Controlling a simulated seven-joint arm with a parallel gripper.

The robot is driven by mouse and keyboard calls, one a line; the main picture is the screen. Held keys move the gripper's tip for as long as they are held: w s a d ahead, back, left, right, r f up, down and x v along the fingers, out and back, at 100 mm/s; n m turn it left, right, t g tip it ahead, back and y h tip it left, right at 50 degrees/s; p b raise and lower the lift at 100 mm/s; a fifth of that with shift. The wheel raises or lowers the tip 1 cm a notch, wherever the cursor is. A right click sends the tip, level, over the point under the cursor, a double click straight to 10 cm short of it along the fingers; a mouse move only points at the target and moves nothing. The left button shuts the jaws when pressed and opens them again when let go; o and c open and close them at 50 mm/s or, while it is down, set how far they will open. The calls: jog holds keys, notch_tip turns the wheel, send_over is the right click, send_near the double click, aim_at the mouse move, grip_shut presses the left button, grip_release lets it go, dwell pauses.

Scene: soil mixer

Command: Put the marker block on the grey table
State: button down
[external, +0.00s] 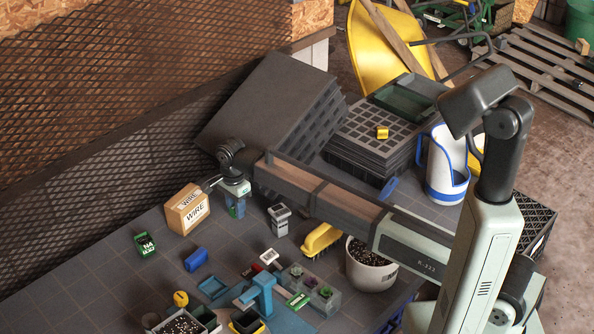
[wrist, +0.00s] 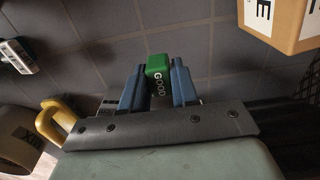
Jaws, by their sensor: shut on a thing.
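The marker block (wrist: 157,68) is a green block with the white letters GOOD on it. My gripper (wrist: 157,88) has blue fingers, shut on the block from both sides in the wrist view. In the external view my gripper (external: 236,208) points down over the back of the grey table (external: 100,275), right of the WIRE box; the block is mostly hidden there between the fingers. I cannot tell for certain whether the block touches the table.
The cardboard WIRE box (external: 187,209) stands close left of my gripper. A grey device (external: 279,219) and a yellow brush (external: 321,240) stand to the right. A green-framed item (external: 145,243) and a blue block (external: 196,259) lie in front, with bare table around them.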

aim_at(237, 231)
jog(key=shift+f, duration=3)
jog(key=shift+f, duration=0.1)
jog(key=c, duration=0.8)
grip_release()
jog(key=shift+c, duration=0.2)
notch_tip(237, 231, up, 12)
jog(key=shift+r, duration=0.15)
